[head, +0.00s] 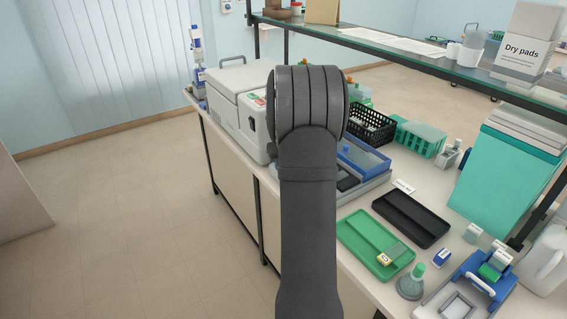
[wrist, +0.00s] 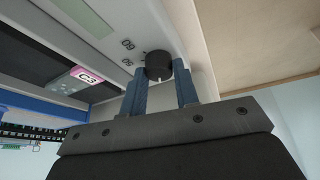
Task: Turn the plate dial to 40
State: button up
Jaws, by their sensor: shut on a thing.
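The plate dial (wrist: 157,60) is a round black knob with a small white mark on its edge, on the light front face of the plate housing (wrist: 113,62) in the wrist view. My gripper (wrist: 161,68) has its two blue fingers on either side of the knob and is shut on it. Small printed figures stand beside the knob, too small and tilted to read surely. A dark plate surface (wrist: 40,62) lies to the left, with a pink-labelled slide (wrist: 88,76) marked C3 on it. In the head view my arm hides the dial and my gripper.
In the head view, a black basket (head: 371,127), a teal rack (head: 420,138), a green tray (head: 362,233) and a black tray (head: 410,218) stand on the bench. A white machine (head: 238,85) is at the left. Open floor (head: 120,210) lies left of the bench.

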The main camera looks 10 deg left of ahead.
jog(key=m+h, duration=0.1)
jog(key=m, duration=0.3)
jog(key=shift+a+m+h, duration=0.2)
jog(key=shift+m+h, duration=0.1)
jog(key=shift+h, duration=0.1)
jog(key=shift+m+h, duration=0.8)
jog(key=shift+m, duration=1.1)
jog(key=o, duration=1)
